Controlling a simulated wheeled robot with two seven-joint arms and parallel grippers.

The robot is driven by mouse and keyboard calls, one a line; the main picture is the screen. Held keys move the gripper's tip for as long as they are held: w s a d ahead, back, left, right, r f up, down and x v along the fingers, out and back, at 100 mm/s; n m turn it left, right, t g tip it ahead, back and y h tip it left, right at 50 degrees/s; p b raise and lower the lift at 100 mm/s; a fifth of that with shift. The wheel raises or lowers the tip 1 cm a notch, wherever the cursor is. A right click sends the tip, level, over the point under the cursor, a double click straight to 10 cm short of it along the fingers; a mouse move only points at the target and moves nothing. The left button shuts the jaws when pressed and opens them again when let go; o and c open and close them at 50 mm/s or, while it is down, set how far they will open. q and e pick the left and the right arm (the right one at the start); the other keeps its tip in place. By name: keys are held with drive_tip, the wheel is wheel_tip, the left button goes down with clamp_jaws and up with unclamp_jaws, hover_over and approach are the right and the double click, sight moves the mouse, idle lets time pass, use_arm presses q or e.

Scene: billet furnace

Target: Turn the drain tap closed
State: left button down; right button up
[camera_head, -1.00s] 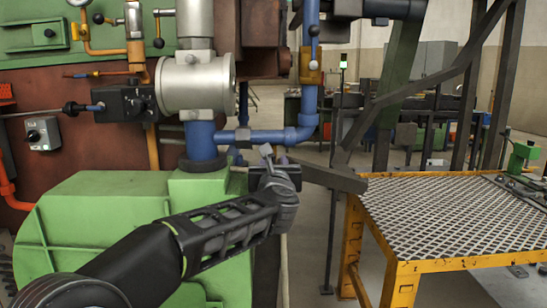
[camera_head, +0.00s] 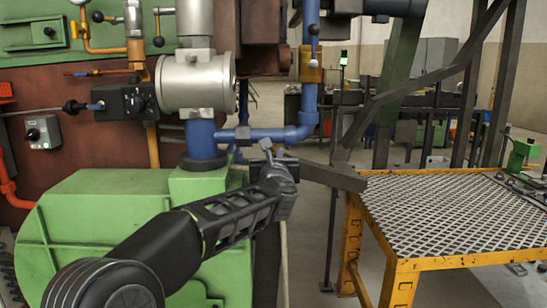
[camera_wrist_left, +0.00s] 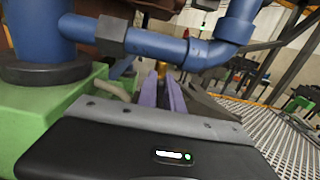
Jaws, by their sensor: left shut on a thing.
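The drain tap shows only as a small brass piece (camera_wrist_left: 162,68) under the blue pipe in the left wrist view, at the far end of my fingers. The fingers hide most of it, so its handle angle cannot be read. My left gripper (camera_head: 271,153) is just below the blue pipe in the head view, to the right of the green housing. It also shows in the left wrist view (camera_wrist_left: 165,90), its two purplish fingers close together and shut on the tap. My right gripper is in neither view.
The blue pipe (camera_head: 270,134) runs right above my gripper and bends upward. A green housing (camera_head: 100,225) stands at the left. A yellow-framed mesh table (camera_head: 440,215) stands at the right. A dark slanted beam (camera_head: 335,177) passes close to the gripper's right.

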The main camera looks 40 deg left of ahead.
use_arm(q)
drive_tip(key=shift+m, duration=0.5)
idle(0.3)
drive_tip(key=shift+w+d+f+m+p, duration=0.15)
drive_tip(key=shift+m+p, duration=0.65)
drive_tip(key=shift+m, duration=2)
drive_tip(key=shift+w+d+f+m+p, duration=0.2)
drive_tip(key=shift+m+p, duration=0.55)
drive_tip(key=shift+m, duration=2.05)
drive_tip(key=shift+d+f+m+p, duration=0.2)
drive_tip(key=shift+m+p, duration=0.6)
drive_tip(key=shift+m, duration=2)
drive_tip(key=shift+f, duration=0.1)
drive_tip(key=c, duration=1.5)
unclamp_jaws()
